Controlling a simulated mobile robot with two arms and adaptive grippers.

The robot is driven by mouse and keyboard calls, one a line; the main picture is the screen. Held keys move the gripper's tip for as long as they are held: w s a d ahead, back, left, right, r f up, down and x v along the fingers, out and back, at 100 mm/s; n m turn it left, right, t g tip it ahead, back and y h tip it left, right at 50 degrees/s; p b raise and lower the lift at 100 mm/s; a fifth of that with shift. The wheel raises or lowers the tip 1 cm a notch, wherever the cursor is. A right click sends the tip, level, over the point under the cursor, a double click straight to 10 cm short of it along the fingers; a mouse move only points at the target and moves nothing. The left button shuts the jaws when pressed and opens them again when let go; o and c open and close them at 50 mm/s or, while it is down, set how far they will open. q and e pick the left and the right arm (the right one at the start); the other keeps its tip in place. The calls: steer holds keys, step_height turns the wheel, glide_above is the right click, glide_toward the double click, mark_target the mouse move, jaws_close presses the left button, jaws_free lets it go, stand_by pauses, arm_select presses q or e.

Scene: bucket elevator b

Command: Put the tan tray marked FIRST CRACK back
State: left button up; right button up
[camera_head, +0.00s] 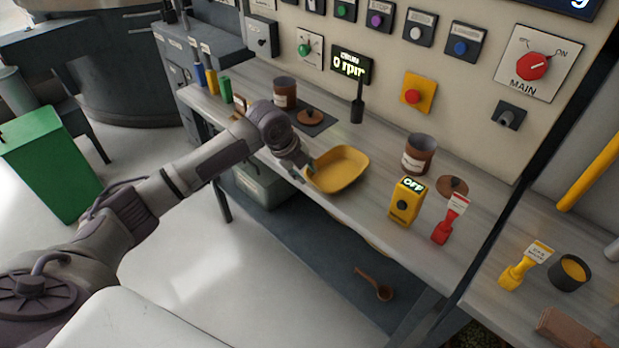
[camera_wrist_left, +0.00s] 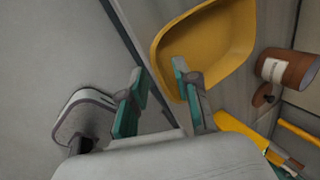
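A yellow-tan tray (camera_head: 345,172) lies on the long grey counter near its front edge. It also shows in the left wrist view (camera_wrist_left: 215,45); I cannot read a FIRST CRACK mark on it. My left gripper (camera_head: 308,171) is at the tray's left end, close to its rim. In the left wrist view its teal-padded fingers (camera_wrist_left: 158,68) are apart with nothing held between them. One finger overlaps the tray in that view; I cannot tell whether it touches. My right gripper is not in view.
On the counter (camera_head: 290,155) stand a labelled brown canister (camera_head: 419,155), a yellow box reading OFF (camera_head: 405,202), a red tagged scoop (camera_head: 449,220) and another canister (camera_head: 285,92). A control panel (camera_head: 385,60) rises behind. A brown spoon (camera_head: 378,287) lies below the counter.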

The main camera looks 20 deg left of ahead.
arm_select(q)
steer(key=v, duration=0.7)
steer(key=shift+r+b, duration=0.35)
steer(key=shift+s, duration=0.15)
